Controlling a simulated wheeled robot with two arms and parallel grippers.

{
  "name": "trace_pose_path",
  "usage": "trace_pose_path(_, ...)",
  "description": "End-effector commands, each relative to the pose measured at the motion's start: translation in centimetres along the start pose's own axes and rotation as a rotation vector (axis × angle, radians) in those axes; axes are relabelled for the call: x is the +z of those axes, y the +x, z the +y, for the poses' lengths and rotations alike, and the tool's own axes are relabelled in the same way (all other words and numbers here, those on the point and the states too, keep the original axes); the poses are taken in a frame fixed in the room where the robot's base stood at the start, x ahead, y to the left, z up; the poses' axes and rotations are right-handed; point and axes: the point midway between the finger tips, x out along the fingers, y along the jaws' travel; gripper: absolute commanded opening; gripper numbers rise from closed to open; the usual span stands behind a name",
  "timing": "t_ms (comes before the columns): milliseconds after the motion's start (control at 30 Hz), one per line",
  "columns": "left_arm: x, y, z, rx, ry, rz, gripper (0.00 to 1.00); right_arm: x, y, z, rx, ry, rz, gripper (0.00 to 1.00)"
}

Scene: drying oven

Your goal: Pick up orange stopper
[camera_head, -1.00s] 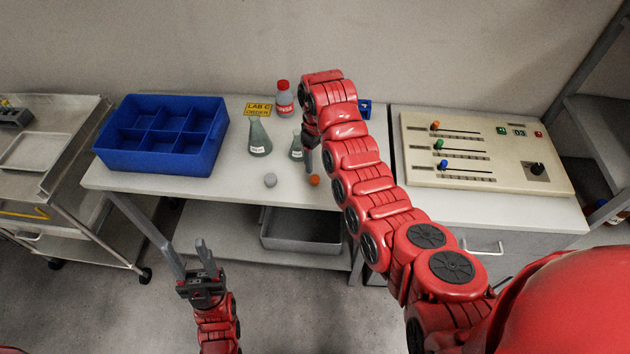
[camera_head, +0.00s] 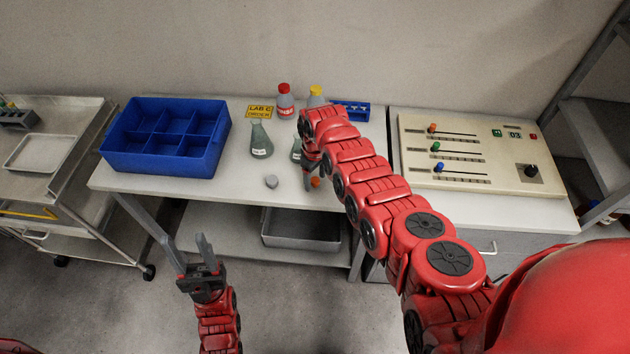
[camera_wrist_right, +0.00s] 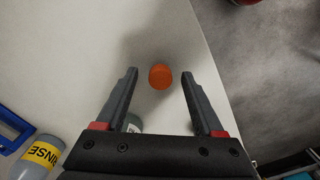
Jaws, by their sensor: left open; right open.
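The orange stopper (camera_head: 315,182) stands on the white table near its front edge. In the right wrist view the stopper (camera_wrist_right: 160,76) sits between and slightly beyond my open fingertips, with nothing touching it. My right gripper (camera_head: 308,180) points down over the table next to the stopper; it also shows in the right wrist view (camera_wrist_right: 160,73), open and empty. My left gripper (camera_head: 190,245) is open and empty, low in front of the table.
Two flasks, one clear (camera_head: 261,140) and one partly hidden (camera_head: 296,150), stand behind the stoppers. A blue divided bin (camera_head: 135,160), a red-capped bottle (camera_head: 285,106), a yellow-capped bottle (camera_head: 316,98) and a blue rack (camera_head: 352,112) stand around. A control panel (camera_head: 480,150) is at right.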

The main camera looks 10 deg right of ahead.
Motion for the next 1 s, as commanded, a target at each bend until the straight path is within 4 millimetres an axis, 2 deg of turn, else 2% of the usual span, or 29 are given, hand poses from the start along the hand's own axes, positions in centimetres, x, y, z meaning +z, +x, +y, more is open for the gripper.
trace_pose_path(167, 0.00, 0.00, 0.00, 0.000, 0.000, 0.000, 0.50, -0.01, 0.00, -0.02, 0.000, 0.000, 0.000, 0.70)
trace_pose_path(567, 0.00, -0.01, 0.00, 0.000, 0.000, 0.000, 0.50, -0.01, -0.02, -0.01, -0.001, 0.000, 0.000, 0.00)
trace_pose_path(1000, 0.01, -0.06, 0.00, 0.000, 0.000, 0.000, 0.50, -0.03, -0.11, -0.01, 0.000, -0.001, 0.000, 0.00)
